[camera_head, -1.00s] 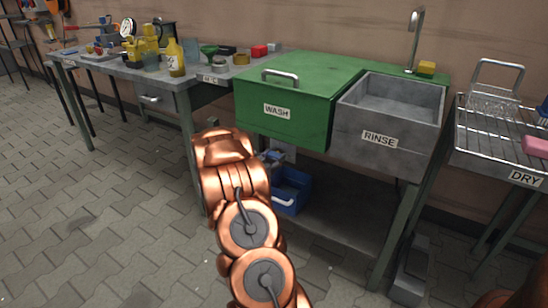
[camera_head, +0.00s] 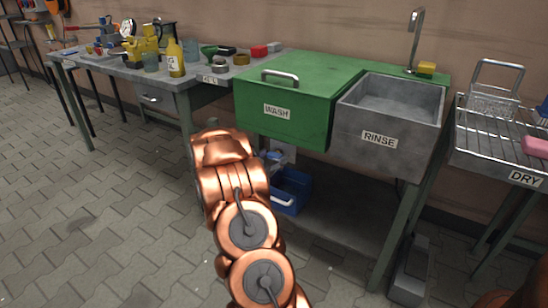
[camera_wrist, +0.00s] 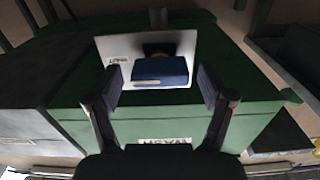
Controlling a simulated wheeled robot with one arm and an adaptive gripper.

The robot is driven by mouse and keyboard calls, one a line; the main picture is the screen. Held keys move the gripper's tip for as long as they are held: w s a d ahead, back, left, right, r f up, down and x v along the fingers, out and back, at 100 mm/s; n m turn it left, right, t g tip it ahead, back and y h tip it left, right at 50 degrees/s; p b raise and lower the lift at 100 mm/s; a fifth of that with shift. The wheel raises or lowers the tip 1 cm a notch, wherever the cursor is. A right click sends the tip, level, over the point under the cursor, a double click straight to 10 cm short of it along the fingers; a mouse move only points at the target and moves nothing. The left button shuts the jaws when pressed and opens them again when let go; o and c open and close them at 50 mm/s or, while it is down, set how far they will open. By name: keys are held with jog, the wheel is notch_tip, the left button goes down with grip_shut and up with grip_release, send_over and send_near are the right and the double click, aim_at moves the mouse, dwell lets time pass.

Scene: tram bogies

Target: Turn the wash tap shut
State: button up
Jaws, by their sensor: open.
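The wash basin (camera_head: 300,100) is a green box with a lid and handle, labelled WASH. Below it in the head view, a pale plate (camera_head: 288,153) and a small blue part show partly behind my arm. In the wrist view, a blue tap handle (camera_wrist: 160,70) lies across the picture in front of a white plate (camera_wrist: 120,46) with a small label. A brass-coloured part shows just behind the handle. My gripper (camera_wrist: 160,87) is open, one finger on each side of the handle. I cannot tell whether either finger touches it. In the head view my arm hides the gripper.
A grey RINSE basin (camera_head: 387,130) adjoins on the right, with a DRY rack (camera_head: 495,153) beyond it. A blue crate (camera_head: 296,196) sits on the lower shelf (camera_head: 340,228). A side table (camera_head: 120,68) at left holds bottles and tools. The paved floor at left is clear.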

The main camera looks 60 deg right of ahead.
jog(key=a, duration=1.1)
jog(key=shift+s+a, duration=0.15)
jog(key=shift+s, duration=0.1)
